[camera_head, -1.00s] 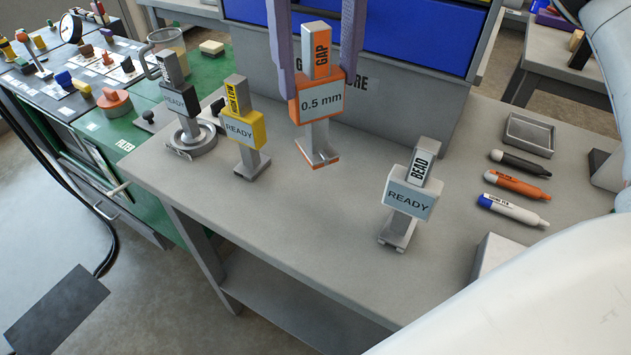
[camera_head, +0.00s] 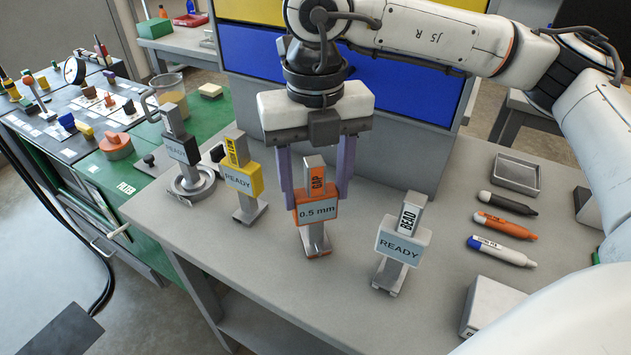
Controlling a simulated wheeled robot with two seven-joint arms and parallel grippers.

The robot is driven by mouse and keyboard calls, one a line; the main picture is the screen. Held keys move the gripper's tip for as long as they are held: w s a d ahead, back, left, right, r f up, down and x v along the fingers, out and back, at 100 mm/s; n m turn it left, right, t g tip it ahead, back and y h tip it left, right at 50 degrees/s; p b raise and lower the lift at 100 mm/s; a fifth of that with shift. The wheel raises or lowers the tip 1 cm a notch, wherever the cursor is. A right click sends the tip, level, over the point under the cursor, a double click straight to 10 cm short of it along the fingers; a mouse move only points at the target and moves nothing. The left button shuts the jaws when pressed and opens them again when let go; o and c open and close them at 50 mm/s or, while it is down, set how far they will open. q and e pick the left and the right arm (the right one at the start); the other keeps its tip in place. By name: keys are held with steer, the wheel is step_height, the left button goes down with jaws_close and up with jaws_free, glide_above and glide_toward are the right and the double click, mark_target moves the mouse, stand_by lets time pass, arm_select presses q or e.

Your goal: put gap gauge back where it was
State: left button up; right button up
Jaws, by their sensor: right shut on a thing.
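The gap gauge (camera_head: 316,211) is orange and grey, with a "GAP" label on its handle and "0.5 mm" on its display. It stands upright at the middle of the grey table, between the yellow high-low gauge and the bead gauge. I cannot tell for certain whether its foot touches the table top. My right gripper (camera_head: 316,190) comes down from above with its two purple fingers on either side of the gauge, shut on it. My left gripper is not in view.
The yellow high-low gauge (camera_head: 241,180) and a dark gauge (camera_head: 183,150) with a round base stand to the left. The white bead gauge (camera_head: 402,246) stands to the right. Several markers (camera_head: 505,225) and a grey tray (camera_head: 516,175) lie further right. Blue drawers (camera_head: 400,85) rise behind.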

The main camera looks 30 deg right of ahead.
steer(key=o, duration=0.6)
steer(key=shift+f, duration=0.2)
steer(key=shift+c, duration=0.2)
steer(key=o, duration=0.4)
steer(key=shift+r, duration=0.1)
steer(key=shift+o, duration=0.2)
steer(key=shift+r, duration=0.1)
step_height(320, 180, up, 12)
steer(key=shift+r, duration=0.1)
